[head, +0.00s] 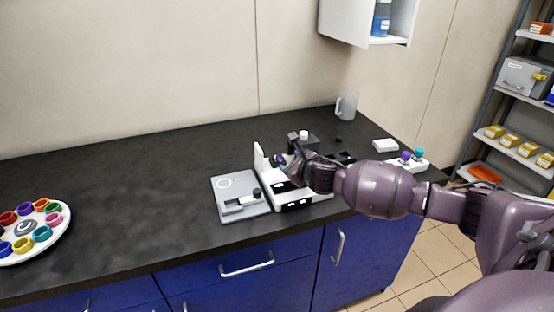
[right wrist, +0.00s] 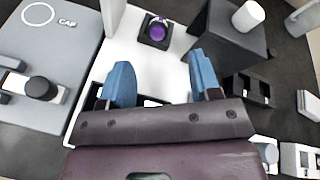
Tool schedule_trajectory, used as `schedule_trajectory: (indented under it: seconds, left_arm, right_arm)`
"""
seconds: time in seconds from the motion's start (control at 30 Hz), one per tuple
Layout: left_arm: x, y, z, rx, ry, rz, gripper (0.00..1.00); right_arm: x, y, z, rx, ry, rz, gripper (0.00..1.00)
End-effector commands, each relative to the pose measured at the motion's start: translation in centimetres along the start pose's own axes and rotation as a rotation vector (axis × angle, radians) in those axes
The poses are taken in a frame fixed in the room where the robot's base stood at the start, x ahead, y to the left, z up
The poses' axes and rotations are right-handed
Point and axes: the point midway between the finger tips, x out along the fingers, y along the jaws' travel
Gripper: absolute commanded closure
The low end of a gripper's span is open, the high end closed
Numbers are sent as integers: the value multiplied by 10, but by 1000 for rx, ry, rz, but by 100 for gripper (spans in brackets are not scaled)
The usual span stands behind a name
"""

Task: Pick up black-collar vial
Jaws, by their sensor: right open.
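A purple-topped vial (right wrist: 158,31) sits in a dark square collar or holder on the white station (right wrist: 150,62); it also shows in the head view (head: 281,160). I cannot tell whether its dark surround is the black collar. A round black-topped piece (right wrist: 41,88) lies at a pale slot on the grey plate marked CAP (right wrist: 62,50), left of the station. My right gripper (right wrist: 163,82) is open and empty over the white station, its blue fingers apart, with the purple top beyond and between them. In the head view my right gripper (head: 291,170) partly hides the station. My left gripper is out of view.
A dark block (right wrist: 225,38) with a white cylinder (right wrist: 248,15) stands right of the fingers. A white rack with purple and teal tops (head: 407,162) and a jug (head: 346,106) are farther right. A round tray of coloured cups (head: 61,218) is far left; the counter between is clear.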

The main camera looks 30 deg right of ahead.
Motion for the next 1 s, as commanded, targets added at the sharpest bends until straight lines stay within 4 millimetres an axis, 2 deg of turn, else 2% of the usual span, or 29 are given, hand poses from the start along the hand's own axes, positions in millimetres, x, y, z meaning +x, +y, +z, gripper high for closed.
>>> schedule_trajectory:
  seconds: [0.27, 0.6, 0.97, 1.0]
  left_arm:
    - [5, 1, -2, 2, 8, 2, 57]
    - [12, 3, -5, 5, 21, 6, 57]
    - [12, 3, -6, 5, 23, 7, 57]
    - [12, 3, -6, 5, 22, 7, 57]
  right_arm:
    - [18, 1, 0, 2, 0, 1, 43]
    - [59, 6, -1, 3, 0, 2, 43]
    - [65, 4, 1, 1, -1, 1, 43]
    - [65, 4, 1, 1, -1, 1, 49]
